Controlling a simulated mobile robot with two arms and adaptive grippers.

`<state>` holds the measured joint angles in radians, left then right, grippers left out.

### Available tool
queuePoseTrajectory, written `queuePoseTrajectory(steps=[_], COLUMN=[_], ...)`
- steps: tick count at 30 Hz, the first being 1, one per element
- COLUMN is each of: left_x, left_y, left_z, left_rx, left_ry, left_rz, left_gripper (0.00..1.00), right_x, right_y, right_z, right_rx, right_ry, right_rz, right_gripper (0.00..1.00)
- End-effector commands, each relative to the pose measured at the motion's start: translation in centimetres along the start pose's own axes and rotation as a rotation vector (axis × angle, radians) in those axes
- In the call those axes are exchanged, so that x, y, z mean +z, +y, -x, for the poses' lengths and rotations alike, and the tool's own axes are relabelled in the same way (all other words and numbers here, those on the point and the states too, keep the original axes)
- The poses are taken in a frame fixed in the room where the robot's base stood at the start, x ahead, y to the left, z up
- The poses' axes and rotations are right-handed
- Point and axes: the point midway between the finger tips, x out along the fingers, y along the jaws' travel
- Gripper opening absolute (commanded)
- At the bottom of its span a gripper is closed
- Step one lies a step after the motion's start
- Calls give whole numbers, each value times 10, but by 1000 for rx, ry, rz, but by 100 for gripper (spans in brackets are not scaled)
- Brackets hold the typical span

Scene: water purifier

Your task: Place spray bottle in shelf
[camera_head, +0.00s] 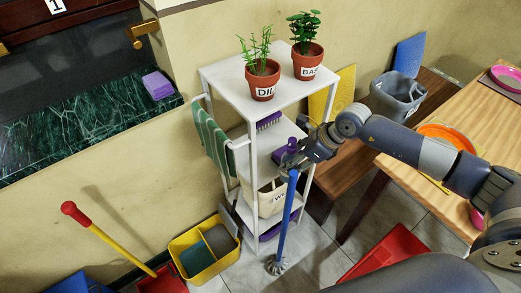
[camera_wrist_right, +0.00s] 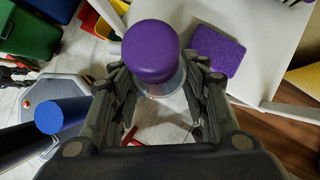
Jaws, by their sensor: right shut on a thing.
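The white shelf (camera_head: 222,78) stands against the wall in the head view, with several levels. My right gripper (camera_head: 300,158) is in front of its middle levels. It is shut on the spray bottle, whose purple top (camera_wrist_right: 152,50) and clear body (camera_wrist_right: 168,84) show between the fingers in the right wrist view. In the head view the bottle's purple top (camera_head: 292,145) shows at the fingers; most of the body is hidden. A purple sponge (camera_wrist_right: 217,50) lies on a white shelf board beside the bottle in the wrist view.
Two potted plants, dill (camera_head: 262,80) and basil (camera_head: 307,62), stand on the shelf's top. A blue pole (camera_head: 286,215) stands upright just below my gripper. A purple brush (camera_head: 268,120) and a cloth basket (camera_head: 270,198) occupy lower levels. A green towel (camera_head: 212,140) hangs at the left side.

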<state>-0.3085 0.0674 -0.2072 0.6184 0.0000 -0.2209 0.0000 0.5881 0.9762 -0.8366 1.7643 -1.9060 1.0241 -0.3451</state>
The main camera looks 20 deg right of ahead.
Motion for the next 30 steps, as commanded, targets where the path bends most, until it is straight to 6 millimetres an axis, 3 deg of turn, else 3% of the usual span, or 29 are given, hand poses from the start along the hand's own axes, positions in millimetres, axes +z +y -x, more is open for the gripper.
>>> queuePoseTrajectory(steps=[1,3,12,19,22,30], left_x=[4,6,-5,-13,-12,-6], left_y=[5,6,-20,-21,-19,-9], left_z=[1,0,-3,-8,-16,-15], left_rx=[6,7,-24,-25,-22,-11], left_ry=[-6,-9,5,20,19,10], left_rz=[-1,-1,0,3,4,3], left_gripper=[40,40,40,40,40,40], right_x=[17,30,59,92,82,82], right_y=[1,0,0,1,1,1], right_z=[-6,-16,-33,-53,-64,-64], right_rx=[1,1,0,1,1,1], right_ry=[-8,-6,-3,-3,1,0], right_rz=[3,3,2,2,0,2], right_gripper=[11,11,11,11,11,11])
